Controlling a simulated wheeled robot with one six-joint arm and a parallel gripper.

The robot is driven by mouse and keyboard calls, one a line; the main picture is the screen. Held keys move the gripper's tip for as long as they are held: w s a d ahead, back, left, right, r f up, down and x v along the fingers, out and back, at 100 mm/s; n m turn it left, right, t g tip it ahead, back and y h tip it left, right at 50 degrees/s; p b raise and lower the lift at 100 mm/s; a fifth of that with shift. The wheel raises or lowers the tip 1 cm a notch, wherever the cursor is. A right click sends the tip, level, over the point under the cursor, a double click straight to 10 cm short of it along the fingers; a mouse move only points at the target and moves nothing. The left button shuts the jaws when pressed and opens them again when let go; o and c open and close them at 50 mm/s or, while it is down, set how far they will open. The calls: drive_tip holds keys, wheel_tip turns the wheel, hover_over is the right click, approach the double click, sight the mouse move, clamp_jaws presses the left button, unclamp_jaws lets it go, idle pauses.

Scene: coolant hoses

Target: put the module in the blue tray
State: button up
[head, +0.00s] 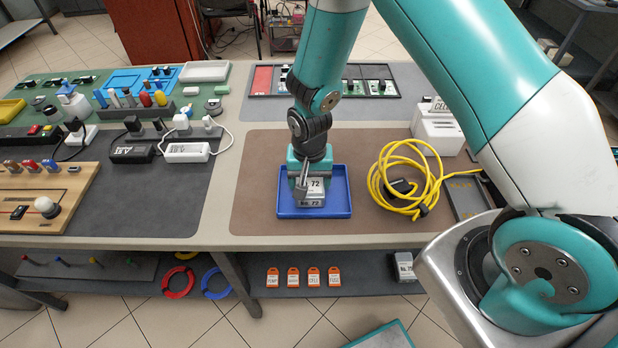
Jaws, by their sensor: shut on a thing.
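The blue tray (340,207) lies on the brown mat in the middle of the table. The module (313,196) is a light grey block with a "72" label. My gripper (304,183) points down over the tray and is shut on the module. The module shows within the tray's outline, in its left half. I cannot tell whether its underside touches the tray floor. The far side of the module is hidden by my gripper.
A coiled yellow cable (408,185) lies right of the tray, with a white box (437,130) behind it. A board with dark parts (370,82) lies behind my arm. Chargers (132,153) stand on the left grey mat. The brown mat left of the tray (253,185) is clear.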

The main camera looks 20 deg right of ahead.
sight(309, 179)
drive_tip(key=shift+f, duration=0.2)
drive_tip(key=o, duration=1.2)
wheel_tip(309, 179, up, 12)
drive_tip(key=b, duration=0.2)
drive_tip(key=s+a+r+n+y, duration=0.1)
drive_tip(key=s+r+n, duration=0.3)
drive_tip(key=s+r, duration=0.2)
drive_tip(key=s+a+r+n+y, duration=0.1)
drive_tip(key=s+a+r+n, duration=0.1)
drive_tip(key=s+r+n, duration=0.2)
drive_tip(key=s+a+r+n+y, duration=0.1)
drive_tip(key=s+r+n+y, duration=0.1)
drive_tip(key=s+r, duration=0.5)
drive_tip(key=shift+s+a+r+n, duration=0.15)
drive_tip(key=shift+s+n, duration=0.15)
drive_tip(key=shift+s, duration=0.25)
drive_tip(key=shift+s+a+r+n, duration=0.1)
drive_tip(key=shift+s+n, duration=0.2)
drive_tip(key=shift+s, duration=0.3)
drive_tip(key=shift+s+a+r+n, duration=0.15)
drive_tip(key=shift+s+n, duration=0.15)
drive_tip(key=shift+s, duration=0.25)
